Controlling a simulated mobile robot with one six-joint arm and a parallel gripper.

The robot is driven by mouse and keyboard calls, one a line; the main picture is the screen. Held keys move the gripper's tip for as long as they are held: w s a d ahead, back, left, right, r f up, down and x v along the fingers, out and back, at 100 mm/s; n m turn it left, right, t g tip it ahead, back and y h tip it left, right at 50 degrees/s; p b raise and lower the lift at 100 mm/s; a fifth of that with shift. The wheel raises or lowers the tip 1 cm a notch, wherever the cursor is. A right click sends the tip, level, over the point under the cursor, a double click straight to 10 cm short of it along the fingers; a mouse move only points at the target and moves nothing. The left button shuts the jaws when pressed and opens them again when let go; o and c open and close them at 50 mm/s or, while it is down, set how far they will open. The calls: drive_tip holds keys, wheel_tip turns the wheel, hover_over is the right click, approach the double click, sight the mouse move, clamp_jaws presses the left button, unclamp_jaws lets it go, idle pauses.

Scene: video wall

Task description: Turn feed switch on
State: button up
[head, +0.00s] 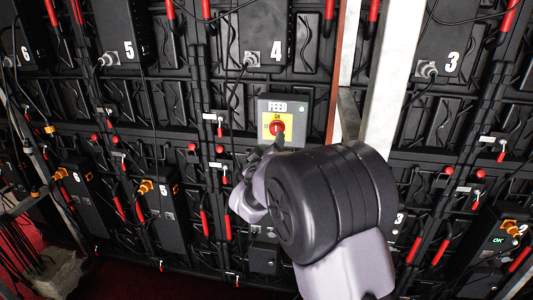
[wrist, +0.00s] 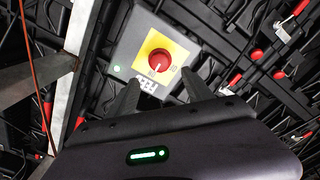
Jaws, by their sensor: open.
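The feed switch (head: 277,127) is a red rotary knob on a yellow plate, set in a grey box (head: 290,108) labelled FEED on the black video wall. In the wrist view the red knob (wrist: 159,60) sits on its yellow plate, just beyond my fingertips, with a lit green lamp on the box. My gripper (wrist: 158,85) is open and empty, with one finger to each side below the knob, apart from it. In the head view my gripper (head: 266,148) is just below the switch, its fingers partly hidden by my wrist.
A pale metal post (head: 389,75) stands right of the switch box, with a bracket beside it. Numbered black modules, such as module 4 (head: 265,40), cover the wall. Red-handled latches and hanging cables surround them. A grey block (head: 55,275) rests on the red floor at lower left.

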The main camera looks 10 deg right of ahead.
drive_tip(key=v, duration=0.8)
drive_tip(key=shift+s+p, duration=0.2)
drive_tip(key=shift+p, duration=0.15)
drive_tip(key=s+r+m+g+y, duration=0.4)
drive_tip(key=s+y, duration=0.3)
drive_tip(key=s, duration=0.4)
drive_tip(key=s+f+m+g, duration=0.2)
drive_tip(key=s+f+g, duration=0.1)
drive_tip(key=s, duration=1)
drive_tip(key=s+d+f+m+g, duration=0.1)
drive_tip(key=s+f+m+g, duration=0.2)
drive_tip(key=s, duration=1)
drive_tip(key=shift+d+f+m+g+y, duration=0.2)
drive_tip(key=shift+d+m+g+y, duration=0.1)
drive_tip(key=shift+g, duration=0.4)
drive_tip(key=shift+s, duration=0.15)
